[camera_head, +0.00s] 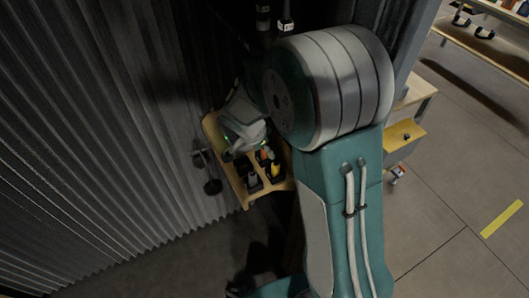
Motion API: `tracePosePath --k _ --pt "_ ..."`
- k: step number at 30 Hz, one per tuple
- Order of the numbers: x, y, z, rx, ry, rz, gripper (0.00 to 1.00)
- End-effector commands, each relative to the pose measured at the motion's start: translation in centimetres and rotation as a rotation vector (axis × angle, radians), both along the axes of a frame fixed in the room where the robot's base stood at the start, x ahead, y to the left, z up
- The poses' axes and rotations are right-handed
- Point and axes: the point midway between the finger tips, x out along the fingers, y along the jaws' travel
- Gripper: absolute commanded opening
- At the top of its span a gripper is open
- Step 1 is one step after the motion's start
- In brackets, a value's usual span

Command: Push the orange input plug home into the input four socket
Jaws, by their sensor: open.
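My gripper (229,156) is small and dark in the picture, just below my pale wrist with green lights. It is over the left part of a wooden tray (247,203), and its jaws are open. A small orange piece (263,155), possibly the orange plug, shows among dark holders on the tray, to the right of my gripper. It appears apart from the gripper, though the gap is hard to judge. I cannot make out the input four socket, and my arm covers much of the area behind and to the right.
A corrugated grey wall (90,130) fills the left side. A yellow box (402,135) and a wooden shelf (490,45) stand to the right. The floor (450,180) at right is open, with a yellow strip (501,219).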

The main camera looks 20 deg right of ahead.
Motion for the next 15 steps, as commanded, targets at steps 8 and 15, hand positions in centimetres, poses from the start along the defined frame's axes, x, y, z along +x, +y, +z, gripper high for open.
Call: tracePosePath --k 8,15 --pt "0.03 0.03 0.01 0.0 0.0 0.0 0.0" --pt "0.01 0.03 -0.01 -0.001 0.001 0.001 0.0"
